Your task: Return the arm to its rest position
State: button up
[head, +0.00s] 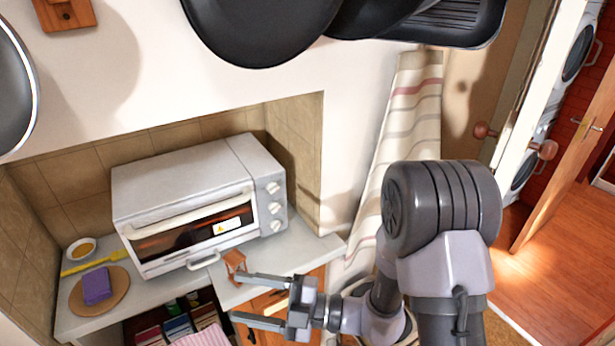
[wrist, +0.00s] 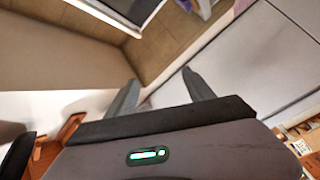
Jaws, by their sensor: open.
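My gripper (head: 262,301) is at the lower middle of the head view, in front of the counter and below the toaster oven. Its two fingers point left and stand apart, with nothing between them. In the wrist view the two fingertips (wrist: 163,92) also show apart and empty. My arm comes in from the lower right of the head view and is bent at the elbow.
A white toaster oven (head: 190,205) stands on the counter (head: 310,250). A small wooden object (head: 236,263) sits at the counter edge close above my gripper. A purple sponge (head: 97,287) lies on a round board at left. Pans hang above; a striped cloth (head: 405,130) hangs beside the doorway.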

jog(key=s+d+r+n+g+h+b, duration=0.15)
jog(key=s+d+n+h, duration=0.25)
jog(key=s+n, duration=0.55)
jog(key=s+d+r+n+g+h+b, duration=0.1)
jog(key=s+d+n+g+h, duration=0.3)
jog(key=n, duration=1.1)
jog(key=w+d+r+n+t+h+b, duration=0.1)
jog(key=d+r+n+t+h+b, duration=0.1)
jog(key=d+n+t+h, duration=0.6)
jog(key=d+r+n+t, duration=0.1)
jog(key=d+n, duration=0.5)
jog(key=n, duration=0.1)
jog(key=shift+w, duration=0.35)
